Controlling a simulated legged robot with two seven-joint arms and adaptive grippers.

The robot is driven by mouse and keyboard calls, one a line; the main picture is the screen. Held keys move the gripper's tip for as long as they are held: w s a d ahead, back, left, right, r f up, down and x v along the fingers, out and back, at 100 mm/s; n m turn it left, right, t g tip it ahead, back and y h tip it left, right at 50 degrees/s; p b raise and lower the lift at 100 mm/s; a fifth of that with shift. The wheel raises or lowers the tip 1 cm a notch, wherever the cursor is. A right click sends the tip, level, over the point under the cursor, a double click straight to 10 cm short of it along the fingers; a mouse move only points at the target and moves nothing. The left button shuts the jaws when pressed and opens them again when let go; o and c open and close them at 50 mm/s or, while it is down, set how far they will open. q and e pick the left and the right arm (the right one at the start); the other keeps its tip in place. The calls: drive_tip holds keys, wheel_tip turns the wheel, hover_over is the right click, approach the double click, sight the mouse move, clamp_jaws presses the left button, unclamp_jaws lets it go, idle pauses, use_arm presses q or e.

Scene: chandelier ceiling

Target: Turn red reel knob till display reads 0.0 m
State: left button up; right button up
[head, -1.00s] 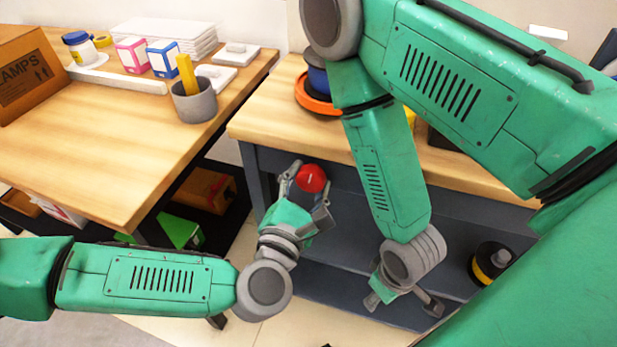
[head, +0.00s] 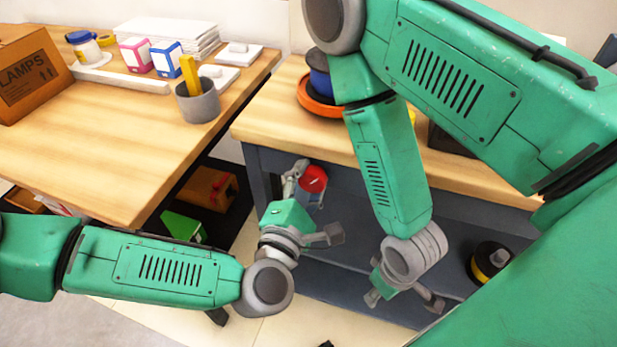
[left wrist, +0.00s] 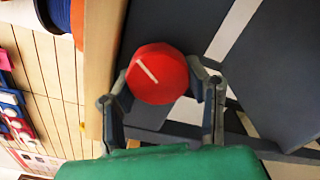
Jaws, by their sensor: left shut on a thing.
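The red knob (head: 314,179) sits at the front of the blue-grey bench, below its wooden top. In the left wrist view the knob (left wrist: 157,74) has a white line slanting from upper left to lower right. My left gripper (head: 314,202) is at the knob, and in the left wrist view the fingers (left wrist: 160,88) lie on either side of it, shut on it. My right gripper (head: 403,297) is open and empty, low in front of the bench. No display reading is visible.
A wooden table (head: 90,165) at left holds a grey cup (head: 198,102) and small boxes. An orange-and-blue reel (head: 318,103) stands on the bench top (head: 270,120), partly behind my right arm. A black-and-yellow item (head: 490,262) sits on a lower shelf.

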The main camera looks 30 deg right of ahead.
use_arm(q)
drive_tip(key=shift+s+f, duration=0.15)
drive_tip(key=shift+f, duration=0.05)
drive_tip(key=o, duration=1.2)
drive_tip(key=shift+r, duration=0.1)
drive_tip(key=shift+v, duration=3.9)
